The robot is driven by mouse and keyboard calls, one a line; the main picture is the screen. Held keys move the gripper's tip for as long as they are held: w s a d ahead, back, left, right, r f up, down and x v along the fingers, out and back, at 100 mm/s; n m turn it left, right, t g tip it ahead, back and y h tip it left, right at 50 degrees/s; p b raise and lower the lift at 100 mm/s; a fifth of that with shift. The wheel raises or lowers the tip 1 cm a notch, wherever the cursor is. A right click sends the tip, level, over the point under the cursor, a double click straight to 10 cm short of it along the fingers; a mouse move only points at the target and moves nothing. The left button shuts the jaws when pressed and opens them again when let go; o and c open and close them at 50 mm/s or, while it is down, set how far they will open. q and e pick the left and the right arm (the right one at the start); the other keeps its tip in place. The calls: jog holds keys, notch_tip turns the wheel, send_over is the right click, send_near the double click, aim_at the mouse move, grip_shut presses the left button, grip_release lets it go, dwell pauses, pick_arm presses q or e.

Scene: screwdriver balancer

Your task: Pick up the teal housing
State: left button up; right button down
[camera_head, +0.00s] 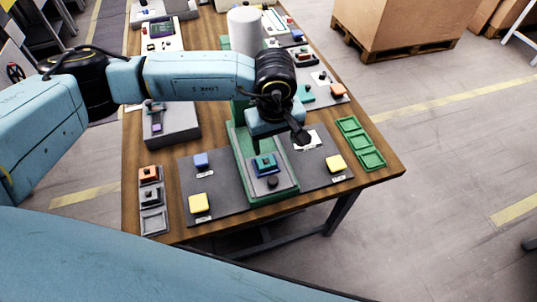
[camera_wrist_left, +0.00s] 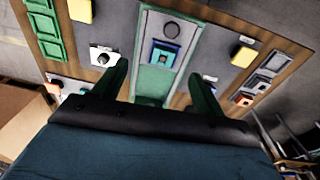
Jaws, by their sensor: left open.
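A small teal housing (camera_head: 264,161) sits in a blue holder (camera_head: 266,170) on the grey plate of the green stand, at the middle of the bench's near end. It also shows in the left wrist view (camera_wrist_left: 164,53), ahead of the fingers. My left gripper (camera_head: 282,132) hangs above and behind the housing in the head view. In the left wrist view my left gripper (camera_wrist_left: 160,75) is open, with its two dark green fingers wide apart and nothing between them. Another teal piece (camera_head: 307,94) lies farther back on the bench. My right gripper is out of view.
Yellow blocks (camera_head: 198,204) (camera_head: 336,163) and a blue block (camera_head: 201,160) sit on dark mats beside the stand. A pale cylinder (camera_head: 244,30) rises behind my arm.

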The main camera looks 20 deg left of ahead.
pick_arm(q)
jog(key=w+a+y, duration=0.1)
jog(key=a, duration=0.1)
jog(key=p, duration=0.1)
send_near(266, 160)
jog(key=shift+s+a+f, duration=0.1)
jog(key=shift+s+f, duration=0.3)
jog(key=shift+f, duration=0.35)
jog(key=shift+w+a+f+p, duration=0.1)
jog(key=shift+w+f+p, duration=0.1)
jog(key=shift+f, duration=0.85)
jog(key=shift+w+a+f+p, duration=0.1)
jog(key=shift+w+f+p, duration=0.1)
jog(key=shift+f, duration=0.8)
jog(key=shift+w+a+f+p, duration=0.1)
jog(key=shift+w+f+p, duration=0.1)
jog(key=shift+f, duration=0.85)
jog(key=c, duration=1.1)
jog(key=shift+r, duration=0.1)
